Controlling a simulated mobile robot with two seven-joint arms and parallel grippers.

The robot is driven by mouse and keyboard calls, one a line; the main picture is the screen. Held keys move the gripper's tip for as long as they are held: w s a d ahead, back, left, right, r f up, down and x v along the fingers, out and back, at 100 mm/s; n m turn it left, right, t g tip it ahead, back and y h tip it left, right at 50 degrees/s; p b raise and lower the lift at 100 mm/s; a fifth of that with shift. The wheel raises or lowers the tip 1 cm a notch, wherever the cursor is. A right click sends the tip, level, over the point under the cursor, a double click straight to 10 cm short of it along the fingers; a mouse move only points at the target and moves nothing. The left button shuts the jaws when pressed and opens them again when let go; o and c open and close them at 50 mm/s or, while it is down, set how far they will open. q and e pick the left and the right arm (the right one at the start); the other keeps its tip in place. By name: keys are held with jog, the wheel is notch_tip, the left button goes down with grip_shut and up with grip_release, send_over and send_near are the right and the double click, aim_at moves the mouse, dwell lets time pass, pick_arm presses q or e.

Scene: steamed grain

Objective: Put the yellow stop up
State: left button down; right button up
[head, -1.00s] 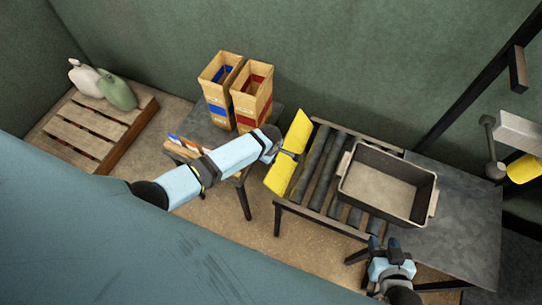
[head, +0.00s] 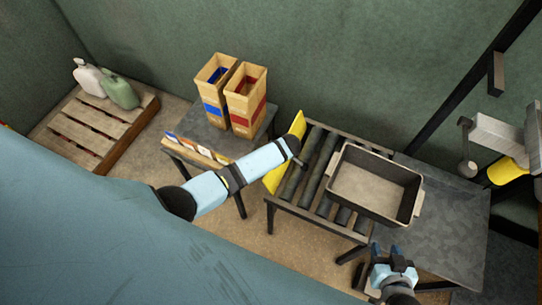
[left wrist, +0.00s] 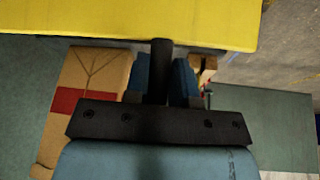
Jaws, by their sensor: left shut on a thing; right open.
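The yellow stop (head: 298,124) is a flat yellow plate at the left end of the roller conveyor (head: 268,203). It looks steep and nearly edge-on in the head view, and my left arm hides its middle. In the left wrist view its yellow face (left wrist: 130,22) spans the top. My left gripper (left wrist: 160,80) is shut on the stop's dark handle (left wrist: 160,52), with a blue finger on each side. My right gripper (head: 385,249) is open and empty, near the conveyor's front edge below the tray.
A dark tray (head: 345,206) of pale grain sits on the rollers beside a grey table (head: 455,205). Two cardboard boxes (head: 214,82) (head: 246,85) stand on a small table behind my left arm. A pallet (head: 90,130) with two sacks or jugs is at far left.

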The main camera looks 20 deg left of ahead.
pick_arm(q)
jog(key=shift+w+d+r+y, duration=0.15)
jog(key=shift+w+d+y, duration=0.1)
jog(key=shift+d, duration=0.15)
jog(key=shift+w+d+r+y, duration=0.15)
jog(key=shift+d+y, duration=0.1)
jog(key=shift+d, duration=0.15)
jog(key=shift+s+d+r+t+y+b, duration=0.1)
jog(key=shift+d+t+y+b, duration=0.05)
jog(key=shift+d+y+b, duration=0.4)
jog(key=shift+d+r+t+y+b, duration=0.1)
jog(key=shift+d+t+y+b, duration=0.05)
jog(key=shift+d+y+b, duration=0.45)
jog(key=shift+d, duration=0.2)
jog(key=c, duration=1)
grip_release()
jog(key=shift+o, duration=0.2)
jog(key=shift+s+f, duration=0.1)
jog(key=shift+f, duration=0.1)
jog(key=shift+s+r, duration=0.1)
